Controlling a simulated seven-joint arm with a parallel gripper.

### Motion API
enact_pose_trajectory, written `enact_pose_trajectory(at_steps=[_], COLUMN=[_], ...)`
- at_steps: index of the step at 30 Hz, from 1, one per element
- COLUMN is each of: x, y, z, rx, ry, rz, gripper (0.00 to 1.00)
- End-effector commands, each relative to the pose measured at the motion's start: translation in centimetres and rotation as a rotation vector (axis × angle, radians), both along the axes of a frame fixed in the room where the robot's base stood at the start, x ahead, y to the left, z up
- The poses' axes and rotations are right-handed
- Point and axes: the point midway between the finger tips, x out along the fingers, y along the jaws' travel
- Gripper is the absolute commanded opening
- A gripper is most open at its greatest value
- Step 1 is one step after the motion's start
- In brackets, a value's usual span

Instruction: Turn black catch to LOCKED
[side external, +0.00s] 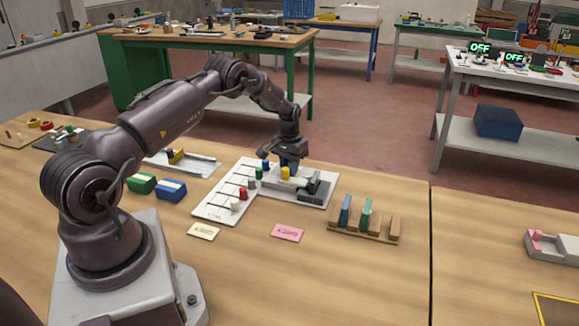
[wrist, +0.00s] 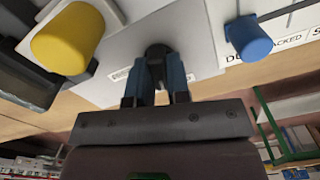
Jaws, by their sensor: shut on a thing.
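My gripper (side external: 289,163) points down at the far edge of the white-grey panel (side external: 213,205). In the wrist view its two blue fingers (wrist: 157,78) are closed on a small dark piece, which looks like the black catch (wrist: 157,50). The catch stands on the light panel surface, and its lower part and pointing direction are hard to make out. A label beside it is partly covered by the fingers and unreadable. In the side view the catch is hidden by my gripper.
A yellow knob (wrist: 68,38) and a blue knob (wrist: 248,37) stand on either side of my fingers. Red (side external: 243,194) and white (side external: 236,206) knobs stand nearer on the panel. A dark grey block (side external: 318,186) is at its right end. A wooden rack (side external: 365,225) stands further right.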

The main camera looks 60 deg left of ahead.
Motion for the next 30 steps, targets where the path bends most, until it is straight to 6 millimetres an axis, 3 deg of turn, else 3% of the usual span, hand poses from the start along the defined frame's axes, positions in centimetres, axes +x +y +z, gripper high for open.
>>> enact_pose_trajectory(at_steps=[12,30], x=[0.02,0.01], y=[-0.01,0.00], z=[0.10,0.11], rx=[-0.001,-0.001], ry=[0.001,0.001], rz=[0.243,0.302], gripper=[0.00,0.00])
